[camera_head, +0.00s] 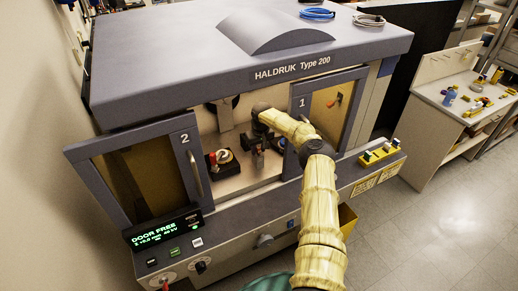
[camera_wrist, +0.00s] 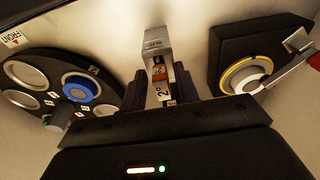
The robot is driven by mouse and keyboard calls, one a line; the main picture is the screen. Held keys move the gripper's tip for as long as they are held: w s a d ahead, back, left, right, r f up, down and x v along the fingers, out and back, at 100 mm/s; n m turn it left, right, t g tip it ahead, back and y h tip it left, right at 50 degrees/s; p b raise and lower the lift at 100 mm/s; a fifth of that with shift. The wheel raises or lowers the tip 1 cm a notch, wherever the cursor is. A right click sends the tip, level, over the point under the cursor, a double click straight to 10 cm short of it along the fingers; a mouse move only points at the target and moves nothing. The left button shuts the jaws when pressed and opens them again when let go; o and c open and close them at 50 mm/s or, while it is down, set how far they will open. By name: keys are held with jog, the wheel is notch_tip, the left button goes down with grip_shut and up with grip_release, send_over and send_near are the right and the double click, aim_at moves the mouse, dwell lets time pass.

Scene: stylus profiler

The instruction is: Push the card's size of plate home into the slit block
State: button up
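In the wrist view a plate marked "2°" (camera_wrist: 164,90) stands between the two dark fingers of my gripper (camera_wrist: 164,98), which close in on both sides of it. In the head view my gripper (camera_head: 260,158) is low inside the machine chamber, and the plate is too small to make out there. The card cannot be picked out for certain.
In the wrist view a black disc with round openings and a blue ring (camera_wrist: 82,87) lies left. A black block with a yellow-edged dial (camera_wrist: 247,74) and a red lever lies right. In the head view door 2 (camera_head: 140,180) and door 1 (camera_head: 330,108) flank the opening.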

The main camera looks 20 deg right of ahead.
aim_at(258, 147)
jog(key=shift+r+p, duration=2.25)
jog(key=shift+r, duration=1.25)
jog(key=shift+f, duration=0.1)
